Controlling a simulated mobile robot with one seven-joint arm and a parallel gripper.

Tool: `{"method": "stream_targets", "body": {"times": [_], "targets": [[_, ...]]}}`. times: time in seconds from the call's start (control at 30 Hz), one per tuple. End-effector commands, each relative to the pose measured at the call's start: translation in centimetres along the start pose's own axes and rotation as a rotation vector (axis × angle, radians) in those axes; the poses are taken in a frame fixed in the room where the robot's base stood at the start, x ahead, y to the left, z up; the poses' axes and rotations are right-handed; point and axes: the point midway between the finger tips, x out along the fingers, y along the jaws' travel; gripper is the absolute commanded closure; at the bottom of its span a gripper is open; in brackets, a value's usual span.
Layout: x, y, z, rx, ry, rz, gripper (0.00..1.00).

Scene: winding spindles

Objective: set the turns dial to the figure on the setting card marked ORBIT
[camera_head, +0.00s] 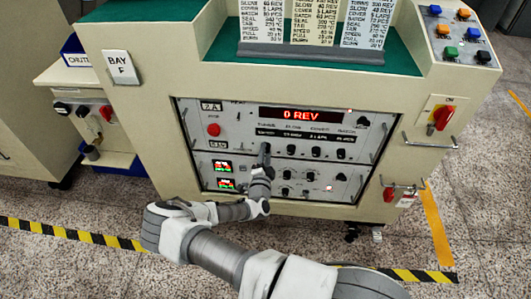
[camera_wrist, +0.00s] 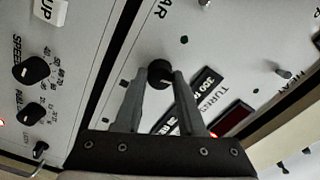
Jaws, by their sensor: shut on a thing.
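My gripper (camera_head: 264,152) is at the front panel of the machine, and in the wrist view its two fingers (camera_wrist: 160,80) are closed on either side of a round black knob (camera_wrist: 159,72). The lettering TURNS stands beside this knob, so it is the turns dial. In the head view my gripper hides the dial. The red display (camera_head: 300,114) above reads 0 REV. Three setting cards (camera_head: 314,22) stand upright in a grey holder at the top. Their upper edges are cut off, so I cannot tell which is marked ORBIT.
More black knobs (camera_head: 316,152) sit in a row right of my gripper. A lower panel (camera_head: 300,180) has further knobs and small lit displays. Metal handles (camera_head: 375,138) stick out at the panel's sides. A red switch (camera_head: 442,118) is at the right.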

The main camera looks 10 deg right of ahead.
Motion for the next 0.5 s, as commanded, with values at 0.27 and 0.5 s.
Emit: {"method": "stream_targets", "body": {"times": [0.27, 0.5], "targets": [[0.03, -0.02, -0.05, -0.006, 0.001, 0.000, 1.00], [0.02, -0.02, -0.05, -0.005, 0.001, 0.000, 0.45]]}}
